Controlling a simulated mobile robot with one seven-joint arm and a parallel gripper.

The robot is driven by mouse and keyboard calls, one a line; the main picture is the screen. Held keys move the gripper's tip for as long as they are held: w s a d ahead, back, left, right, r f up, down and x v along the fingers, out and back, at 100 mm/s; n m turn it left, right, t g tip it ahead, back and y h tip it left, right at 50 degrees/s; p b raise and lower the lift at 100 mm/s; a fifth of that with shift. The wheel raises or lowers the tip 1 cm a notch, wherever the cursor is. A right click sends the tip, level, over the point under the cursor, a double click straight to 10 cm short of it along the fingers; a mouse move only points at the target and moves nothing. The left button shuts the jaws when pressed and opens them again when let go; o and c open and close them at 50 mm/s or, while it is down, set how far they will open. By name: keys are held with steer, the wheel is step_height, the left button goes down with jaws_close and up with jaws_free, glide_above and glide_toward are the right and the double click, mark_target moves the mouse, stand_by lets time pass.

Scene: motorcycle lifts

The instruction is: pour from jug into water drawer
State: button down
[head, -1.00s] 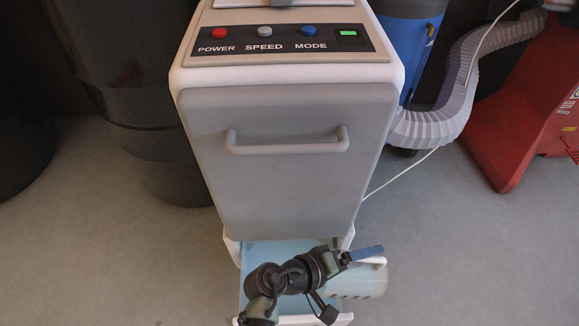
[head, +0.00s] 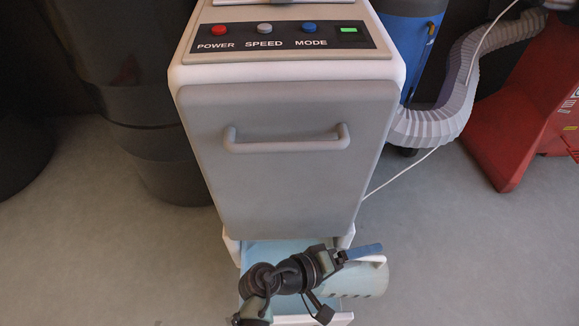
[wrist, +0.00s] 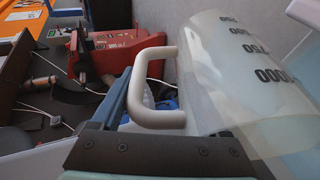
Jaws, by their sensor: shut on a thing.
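The jug (head: 362,281) is a clear, pale vessel with a white handle (wrist: 148,92). In the head view it is tipped far over, nearly on its side, above the right side of the open water drawer. Dark volume marks show on its wall, also in the wrist view (wrist: 240,60). My gripper (head: 359,253) is shut on the handle. The water drawer (head: 262,252) is a light blue tray with a white front edge, pulled out at the base of the machine. My arm hides part of it. I cannot make out a stream or a water level.
The white and grey machine (head: 290,185) stands above the drawer, with a bar handle and control buttons. A dark bin (head: 140,130) is at left. A ribbed hose (head: 440,120), a white cable and a red unit (head: 525,110) are at right. The floor on both sides is clear.

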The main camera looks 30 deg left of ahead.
steer(key=shift+s+a+r+t+h+b, duration=0.3)
steer(key=shift+a+r+h+b, duration=0.1)
steer(key=shift+r+b, duration=0.1)
stand_by(0.9)
steer(key=shift+s+a+r+n+t+h+b, duration=0.2)
steer(key=shift+s+a+r+t+b, duration=0.15)
steer(key=shift+a, duration=0.2)
steer(key=shift+s+a+r+n+t+h+b, duration=0.1)
steer(key=shift+s+a+r+t+h+b, duration=0.15)
steer(key=shift+s+a, duration=0.25)
stand_by(1.4)
